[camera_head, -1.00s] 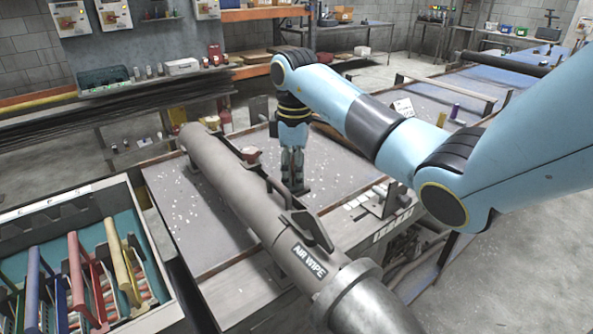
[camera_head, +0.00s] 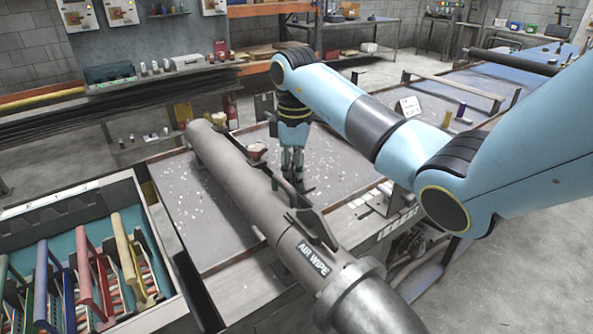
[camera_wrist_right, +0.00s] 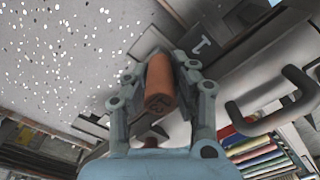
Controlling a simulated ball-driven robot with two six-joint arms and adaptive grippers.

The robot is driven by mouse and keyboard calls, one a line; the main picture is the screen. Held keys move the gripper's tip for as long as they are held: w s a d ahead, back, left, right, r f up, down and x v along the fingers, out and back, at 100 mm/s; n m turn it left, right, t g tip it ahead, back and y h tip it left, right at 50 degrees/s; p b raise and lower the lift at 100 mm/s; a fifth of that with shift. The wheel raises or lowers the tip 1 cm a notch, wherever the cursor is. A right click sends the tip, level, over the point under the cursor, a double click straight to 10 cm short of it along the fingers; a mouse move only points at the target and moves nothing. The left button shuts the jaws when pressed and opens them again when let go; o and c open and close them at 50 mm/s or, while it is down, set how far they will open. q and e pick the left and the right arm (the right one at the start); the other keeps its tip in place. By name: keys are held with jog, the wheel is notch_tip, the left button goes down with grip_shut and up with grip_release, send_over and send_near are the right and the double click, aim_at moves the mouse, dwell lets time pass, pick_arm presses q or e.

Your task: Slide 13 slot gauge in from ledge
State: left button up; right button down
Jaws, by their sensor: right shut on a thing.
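My right gripper (camera_head: 293,168) points down behind the grey tube labelled AIR WIPE (camera_head: 235,175). In the right wrist view, its two fingers (camera_wrist_right: 160,95) are shut on an orange-brown cylindrical handle (camera_wrist_right: 160,80) with a mark on its end, hard to read. This seems to be the slot gauge's handle. A dark plate with a light mark (camera_wrist_right: 200,42) shows just beyond it; I cannot tell whether it belongs to the gauge. In the head view the tube and gripper hide most of the held thing. My left gripper is not in view.
A teal-lined crate (camera_head: 60,196) with several coloured handled gauges (camera_head: 125,255) stands at the left. The tube has raised dark fittings (camera_head: 313,228) near my gripper. A dark bent handle (camera_wrist_right: 270,115) is close beside the fingers in the wrist view. The grey speckled tabletop (camera_head: 345,160) is mostly clear.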

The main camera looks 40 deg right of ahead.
jog(key=c, duration=1)
grip_release()
jog(key=shift+a+f, duration=0.1)
jog(key=shift+a, duration=0.1)
